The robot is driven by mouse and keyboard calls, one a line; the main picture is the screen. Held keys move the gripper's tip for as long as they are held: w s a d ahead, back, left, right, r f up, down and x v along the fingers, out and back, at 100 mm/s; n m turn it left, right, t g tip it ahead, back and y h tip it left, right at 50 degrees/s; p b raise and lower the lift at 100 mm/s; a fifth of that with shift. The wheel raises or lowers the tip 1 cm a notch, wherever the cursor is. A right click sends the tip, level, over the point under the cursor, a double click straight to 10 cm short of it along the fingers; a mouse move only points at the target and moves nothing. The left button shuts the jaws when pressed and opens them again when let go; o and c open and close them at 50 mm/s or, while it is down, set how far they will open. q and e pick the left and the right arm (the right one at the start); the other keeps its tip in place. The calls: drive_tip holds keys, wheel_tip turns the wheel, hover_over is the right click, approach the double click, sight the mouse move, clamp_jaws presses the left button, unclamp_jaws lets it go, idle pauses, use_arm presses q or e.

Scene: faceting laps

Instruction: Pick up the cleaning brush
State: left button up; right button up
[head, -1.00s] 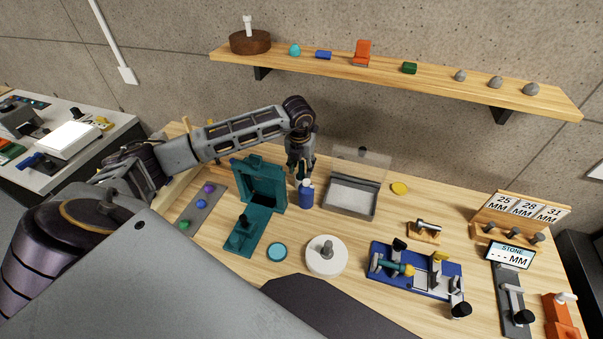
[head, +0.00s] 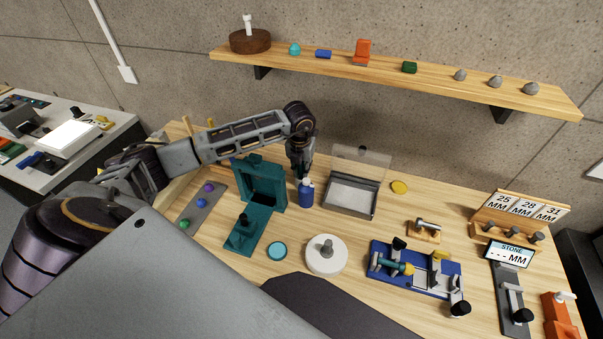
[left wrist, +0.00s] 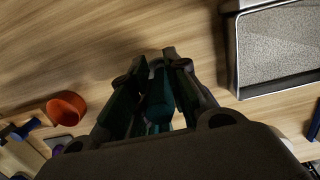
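My left gripper (head: 301,168) points down just behind the blue bottle with a white top (head: 306,193). In the left wrist view its fingers (left wrist: 160,62) stand close together on both sides of a slim dark teal thing, which I take for the cleaning brush (left wrist: 160,98). The fingers look shut on it. Its bristles cannot be made out, and in the head view it is hidden by the gripper and bottle. My right gripper is not in view.
A teal case (head: 262,183) stands close left of the gripper, a clear-lidded tray (head: 350,198) close right. A white round disc (head: 326,255) and a blue fixture (head: 415,268) stand in front. A wooden shelf (head: 400,83) hangs above. An orange cup (left wrist: 66,107) shows in the left wrist view.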

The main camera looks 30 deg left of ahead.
use_arm(q)
clamp_jaws()
drive_tip(key=shift+r, duration=0.75)
wheel_tip(320, 180, up, 7)
drive_tip(key=shift+f+b, duration=0.1)
drive_tip(key=shift+b, duration=0.3)
drive_tip(key=shift+r, duration=0.85)
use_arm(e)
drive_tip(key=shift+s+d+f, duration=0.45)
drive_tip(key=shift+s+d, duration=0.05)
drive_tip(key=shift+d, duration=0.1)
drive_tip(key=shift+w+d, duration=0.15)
